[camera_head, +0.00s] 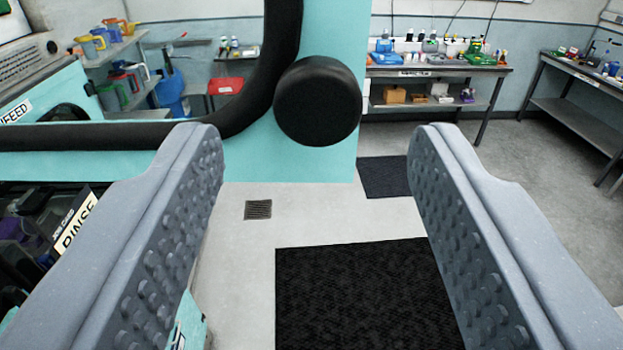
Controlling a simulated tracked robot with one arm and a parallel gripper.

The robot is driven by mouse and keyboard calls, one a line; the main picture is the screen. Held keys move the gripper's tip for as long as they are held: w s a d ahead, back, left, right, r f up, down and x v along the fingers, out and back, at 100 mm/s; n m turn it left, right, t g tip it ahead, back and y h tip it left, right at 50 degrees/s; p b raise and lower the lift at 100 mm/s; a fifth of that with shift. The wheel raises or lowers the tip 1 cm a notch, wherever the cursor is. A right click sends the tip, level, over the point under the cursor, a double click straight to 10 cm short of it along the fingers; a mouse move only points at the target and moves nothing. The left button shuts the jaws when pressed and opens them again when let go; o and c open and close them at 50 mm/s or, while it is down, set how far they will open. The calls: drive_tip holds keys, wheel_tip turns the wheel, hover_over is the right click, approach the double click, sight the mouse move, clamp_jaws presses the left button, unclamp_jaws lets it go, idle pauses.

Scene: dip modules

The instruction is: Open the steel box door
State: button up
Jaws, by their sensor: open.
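My gripper (317,150) is open and empty, its two grey studded fingers reaching up from the lower left and lower right. A turquoise door-like panel (335,30) stands upright ahead, with a thick black rounded seal (284,60) that curves down and runs off left. A round black knob (317,101) sits on the panel near its right edge. In the picture the knob lies between the fingertips and a little above them; nothing shows it touching either. The panel's top is cut off. I cannot tell for sure that this is the steel box door.
Turquoise equipment with a "RINSE" label (76,222) stands at the left, partly behind the left finger. Black mats (350,290) and a drain grate (258,209) lie on the grey floor. A bench with bottles (440,71) stands at the back.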

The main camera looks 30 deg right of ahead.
drive_tip(key=p+v, duration=0.4)
drive_tip(key=v, duration=0.4)
drive_tip(key=shift+p, duration=0.3)
drive_tip(key=shift+w+f, duration=0.1)
idle(0.5)
